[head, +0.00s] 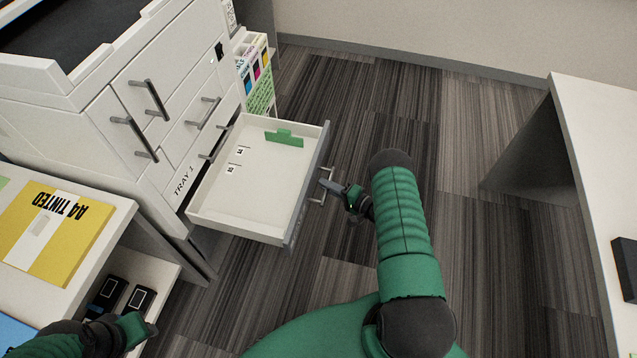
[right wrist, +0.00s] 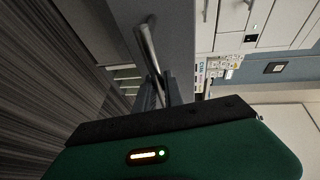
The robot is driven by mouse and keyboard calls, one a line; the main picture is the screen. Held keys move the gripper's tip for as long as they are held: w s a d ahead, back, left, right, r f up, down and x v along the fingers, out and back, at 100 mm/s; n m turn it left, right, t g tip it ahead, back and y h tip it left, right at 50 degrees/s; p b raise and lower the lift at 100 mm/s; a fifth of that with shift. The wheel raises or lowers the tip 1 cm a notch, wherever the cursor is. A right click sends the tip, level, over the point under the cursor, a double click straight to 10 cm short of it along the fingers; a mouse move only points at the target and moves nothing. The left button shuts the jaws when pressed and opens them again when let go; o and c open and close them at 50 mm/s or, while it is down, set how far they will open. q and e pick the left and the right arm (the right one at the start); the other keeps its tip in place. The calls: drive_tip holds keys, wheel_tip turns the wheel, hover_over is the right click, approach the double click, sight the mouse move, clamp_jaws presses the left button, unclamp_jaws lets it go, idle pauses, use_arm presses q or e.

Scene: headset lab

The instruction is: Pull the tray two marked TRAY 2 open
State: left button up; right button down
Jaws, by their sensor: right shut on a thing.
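A drawer (head: 240,215) stands well out of the white printer, below the front lettered TRAY 1 (head: 184,180). Its grey front faces away from the head camera, so I cannot read a mark on it. Inside lie a green piece and small printed labels. My right gripper (head: 336,188) is at the bar handle (head: 320,196) on that front. In the right wrist view the handle (right wrist: 148,45) runs between the gripper's fingers (right wrist: 157,92), which are shut on it. My left gripper (head: 143,330) is at the bottom left, away from the drawer; its jaws are unclear.
Other fronts with bar handles on the printer (head: 165,90) are closed. A side table (head: 100,225) with a yellow A4 TINTED pack (head: 45,235) stands at left, with dark devices on its lower shelf. A white desk (head: 600,150) stands at right. Carpet lies between.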

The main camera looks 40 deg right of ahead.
drive_tip(key=shift+s+f, duration=0.2)
drive_tip(key=shift+f, duration=0.1)
drive_tip(key=c, duration=1.5)
unclamp_jaws()
drive_tip(key=shift+o, duration=0.2)
drive_tip(key=shift+w+r, duration=0.1)
drive_tip(key=shift+d+r, duration=0.1)
drive_tip(key=p+v, duration=0.2)
drive_tip(key=v, duration=1.4)
drive_tip(key=shift+s+p, duration=0.35)
drive_tip(key=shift+s, duration=0.05)
drive_tip(key=shift+d, duration=0.1)
